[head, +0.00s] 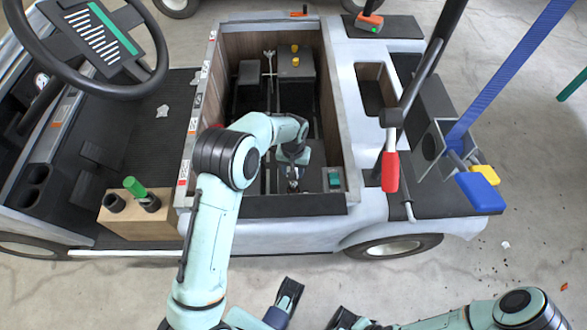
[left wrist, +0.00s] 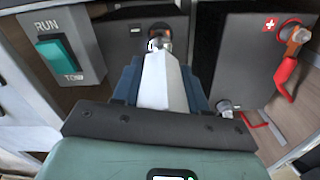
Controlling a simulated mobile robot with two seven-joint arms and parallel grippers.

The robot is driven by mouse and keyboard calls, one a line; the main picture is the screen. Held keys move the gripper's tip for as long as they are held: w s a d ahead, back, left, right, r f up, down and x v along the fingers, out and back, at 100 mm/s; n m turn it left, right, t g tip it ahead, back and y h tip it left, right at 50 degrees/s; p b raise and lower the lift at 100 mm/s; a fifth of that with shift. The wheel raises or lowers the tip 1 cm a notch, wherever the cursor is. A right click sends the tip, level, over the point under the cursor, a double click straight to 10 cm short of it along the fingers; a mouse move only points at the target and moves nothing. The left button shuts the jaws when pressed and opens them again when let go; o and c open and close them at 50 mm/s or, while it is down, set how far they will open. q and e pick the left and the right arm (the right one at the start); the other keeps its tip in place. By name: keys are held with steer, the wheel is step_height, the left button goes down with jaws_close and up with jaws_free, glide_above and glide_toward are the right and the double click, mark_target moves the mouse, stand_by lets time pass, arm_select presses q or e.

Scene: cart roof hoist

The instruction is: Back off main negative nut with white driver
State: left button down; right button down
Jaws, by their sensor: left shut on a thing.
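My left gripper (head: 293,176) reaches down into the open compartment of the cart. In the left wrist view its blue fingers (left wrist: 160,88) are shut on the white driver (left wrist: 166,82), which points away from the gripper. The driver's far end is at or right in front of a metal nut (left wrist: 160,36) on a dark terminal; I cannot tell whether it is seated. The nut is partly covered by the driver. In the head view the driver is mostly hidden by the wrist.
A RUN/TOW switch (left wrist: 62,55) is left of the gripper. A red cable (left wrist: 286,78) with a copper-coloured lug is at the right. A wooden block (head: 140,220) holds a green-handled tool (head: 135,187). A red-handled lever (head: 390,170) and blue strap (head: 510,70) stand right of the compartment.

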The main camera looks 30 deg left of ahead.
arm_select(q)
steer(key=n, duration=0.3)
steer(key=shift+n, duration=0.4)
steer(key=shift+r, duration=0.2)
steer(key=shift+r+p, duration=1.1)
steer(key=shift+r, duration=0.25)
